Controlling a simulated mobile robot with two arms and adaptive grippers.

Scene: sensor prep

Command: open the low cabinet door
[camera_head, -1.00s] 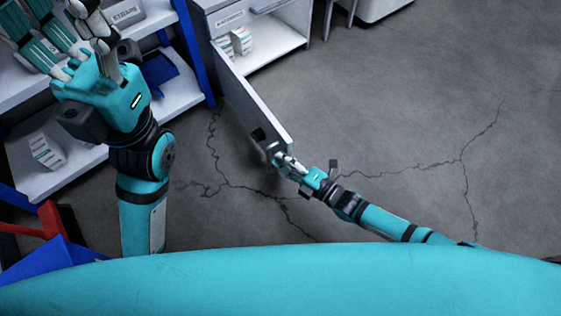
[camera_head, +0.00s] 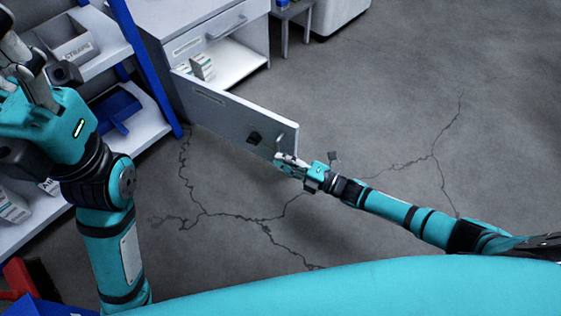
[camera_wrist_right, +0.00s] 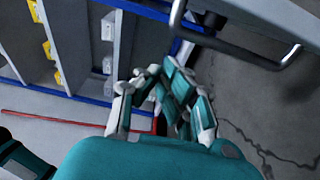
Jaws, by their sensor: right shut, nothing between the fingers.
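The low cabinet (camera_head: 190,42) is at the upper left of the head view. My left gripper (camera_head: 28,72) is raised at the left, partly cut off.
Blue-framed shelves (camera_head: 155,128) with boxes stand left of the cabinet. White boxes (camera_head: 202,66) sit inside the cabinet. A drawer handle (camera_head: 226,27) is above the opening. A grey stool (camera_head: 292,14) is at the top. The cracked floor on the right is free.

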